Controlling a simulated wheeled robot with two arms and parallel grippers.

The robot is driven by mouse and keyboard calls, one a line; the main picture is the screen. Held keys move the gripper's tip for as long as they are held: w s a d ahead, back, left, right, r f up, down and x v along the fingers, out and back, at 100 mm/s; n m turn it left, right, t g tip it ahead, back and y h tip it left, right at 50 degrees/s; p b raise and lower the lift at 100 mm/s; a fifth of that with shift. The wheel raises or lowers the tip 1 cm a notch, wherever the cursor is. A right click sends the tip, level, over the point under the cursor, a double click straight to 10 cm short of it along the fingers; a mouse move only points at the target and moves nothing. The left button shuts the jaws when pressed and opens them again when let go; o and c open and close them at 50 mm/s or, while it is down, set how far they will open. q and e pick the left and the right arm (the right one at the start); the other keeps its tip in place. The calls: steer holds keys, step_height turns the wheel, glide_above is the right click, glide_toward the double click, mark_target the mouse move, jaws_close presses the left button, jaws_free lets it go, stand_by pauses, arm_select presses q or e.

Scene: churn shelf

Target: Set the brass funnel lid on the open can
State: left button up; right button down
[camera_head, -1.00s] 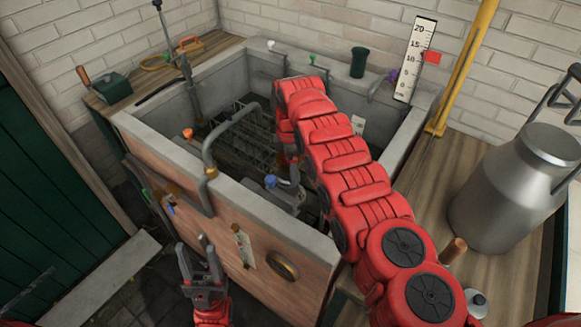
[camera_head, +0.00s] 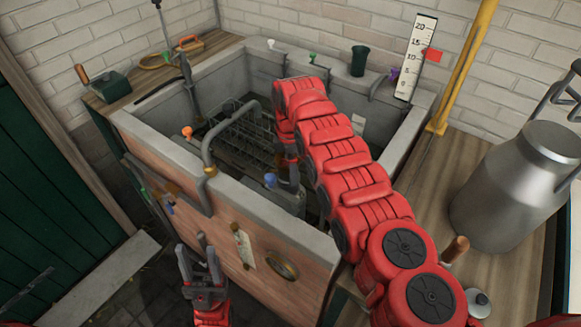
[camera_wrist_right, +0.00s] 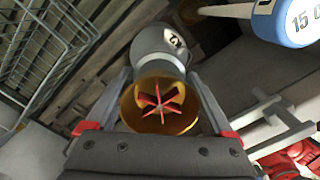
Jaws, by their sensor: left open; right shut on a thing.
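The brass funnel lid (camera_wrist_right: 133,108) shows in the right wrist view as a gold, open-mouthed ring with a red star-shaped piece inside. My right gripper (camera_wrist_right: 159,80) is shut on it, one finger on each side. A grey can (camera_wrist_right: 152,42) with a dark-marked label lies just beyond the brass piece in that view. I cannot tell whether the two touch. In the head view my right arm reaches down into the trough, and it largely hides its gripper and the brass piece. My left gripper (camera_head: 200,262) is open and empty in front of the trough's brick wall.
The stone trough (camera_head: 255,215) has raised rims and a wire rack (camera_head: 240,135) inside, which also shows in the wrist view (camera_wrist_right: 40,45). A bent grey pipe (camera_head: 208,150) crosses the near rim. A large milk churn (camera_head: 510,190) stands on the right bench. A blue-and-white gauge (camera_wrist_right: 290,22) is near the gripper.

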jaws_free()
step_height(320, 180, up, 5)
steer(key=shift+w+a+r+b, duration=0.1)
steer(key=shift+a+b, duration=0.05)
steer(key=shift+b, duration=0.25)
step_height(320, 180, up, 4)
steer(key=shift+a+r+p, duration=0.1)
steer(key=shift+r+p, duration=0.15)
steer(key=shift+p, duration=0.8)
step_height(320, 180, up, 8)
steer(key=p, duration=0.9)
steer(key=shift+f, duration=0.1)
